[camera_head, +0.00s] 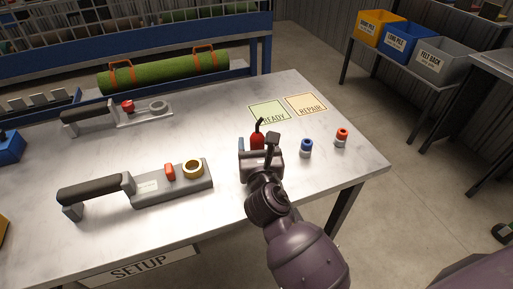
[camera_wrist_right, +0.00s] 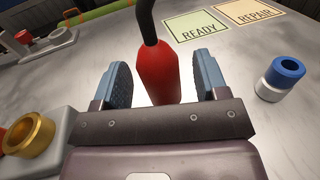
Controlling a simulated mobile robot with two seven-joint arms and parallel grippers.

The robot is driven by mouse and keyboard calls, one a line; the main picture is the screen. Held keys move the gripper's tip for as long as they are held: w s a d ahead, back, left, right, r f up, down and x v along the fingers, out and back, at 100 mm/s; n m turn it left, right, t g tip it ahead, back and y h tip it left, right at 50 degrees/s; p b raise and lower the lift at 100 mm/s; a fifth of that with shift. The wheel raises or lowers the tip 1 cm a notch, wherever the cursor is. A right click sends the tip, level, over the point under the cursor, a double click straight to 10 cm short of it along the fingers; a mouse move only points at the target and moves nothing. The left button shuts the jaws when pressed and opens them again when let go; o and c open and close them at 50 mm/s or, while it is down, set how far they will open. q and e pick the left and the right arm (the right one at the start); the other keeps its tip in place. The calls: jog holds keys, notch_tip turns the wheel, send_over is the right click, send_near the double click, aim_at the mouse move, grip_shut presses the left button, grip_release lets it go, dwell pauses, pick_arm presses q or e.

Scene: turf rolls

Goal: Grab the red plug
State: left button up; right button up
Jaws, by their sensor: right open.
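A small upright piece with a red top and pale base (camera_head: 342,136) stands at the right of the table; it could be the red plug. A similar blue-topped piece (camera_head: 306,147) stands left of it and shows in the wrist view (camera_wrist_right: 281,76). A red body with a bent black stem (camera_head: 257,141) is just beyond my right gripper (camera_head: 257,146). In the wrist view this red body (camera_wrist_right: 157,74) appears between the open fingers (camera_wrist_right: 162,80), with a gap on each side. Its lower end is hidden by the gripper. My left gripper is out of view.
A grey handled tool (camera_head: 147,191) with a yellow ring lies left of my right gripper. Another handled tool (camera_head: 95,117) and a green turf roll (camera_head: 165,74) lie farther back. READY (camera_head: 269,110) and REPAIR (camera_head: 306,103) cards lie flat, uncovered, beyond the gripper.

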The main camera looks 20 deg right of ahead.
jog(key=shift+w, duration=0.3)
